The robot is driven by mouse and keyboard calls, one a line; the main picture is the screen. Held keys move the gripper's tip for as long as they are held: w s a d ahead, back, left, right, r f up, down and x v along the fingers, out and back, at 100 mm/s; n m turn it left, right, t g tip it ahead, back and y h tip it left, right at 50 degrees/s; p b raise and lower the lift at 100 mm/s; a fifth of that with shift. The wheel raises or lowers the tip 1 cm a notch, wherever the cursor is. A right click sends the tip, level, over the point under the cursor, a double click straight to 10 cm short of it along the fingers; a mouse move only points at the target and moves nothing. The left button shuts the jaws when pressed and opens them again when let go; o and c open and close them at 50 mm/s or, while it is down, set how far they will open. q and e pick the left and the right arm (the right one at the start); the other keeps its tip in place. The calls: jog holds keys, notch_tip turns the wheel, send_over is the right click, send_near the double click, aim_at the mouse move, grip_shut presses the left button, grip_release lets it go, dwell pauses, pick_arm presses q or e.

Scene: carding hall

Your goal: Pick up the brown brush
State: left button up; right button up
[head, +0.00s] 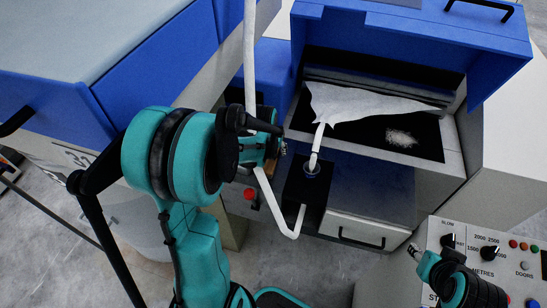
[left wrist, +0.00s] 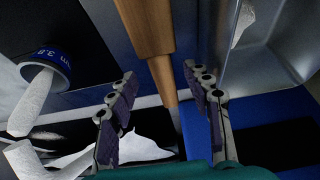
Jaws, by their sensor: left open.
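The brown brush shows in the left wrist view as a smooth brown wooden handle (left wrist: 147,25). It comes down from the top edge and narrows to a thinner shaft; its upper end is cut off by the picture edge. My left gripper (left wrist: 159,72) is open, with one finger on each side of the line of the handle. I cannot tell how far the handle is from the fingers in depth. In the head view my left gripper (head: 280,146) is small and mostly hidden by its own wrist. The brush is not clearly visible there. Part of my right gripper (head: 428,264) shows at lower right, its fingers unclear.
A blue-lidded machine (head: 440,35) stands open at the back, with a white fibre web (head: 350,103) inside. A white sliver runs into a dark can-like holder (head: 302,190). A control panel (head: 490,245) is at lower right. A blue cabinet (head: 150,75) stands at left.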

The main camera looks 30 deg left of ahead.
aim_at(273, 151)
pick_arm(q)
jog(key=b+x, duration=0.1)
jog(key=x, duration=0.3)
jog(key=shift+a+f+b, duration=0.15)
jog(key=shift+f+b, duration=0.1)
jog(key=shift+b, duration=0.1)
jog(key=shift+r, duration=0.1)
jog(key=shift+c, duration=0.3)
jog(key=shift+s, duration=0.1)
grip_shut()
jog(key=shift+r, duration=0.1)
notch_tip(273, 151, up, 9)
jog(key=p, duration=0.3)
jog(key=shift+p, duration=0.35)
jog(key=shift+r, duration=0.45)
jog(key=c, duration=1.1)
grip_release()
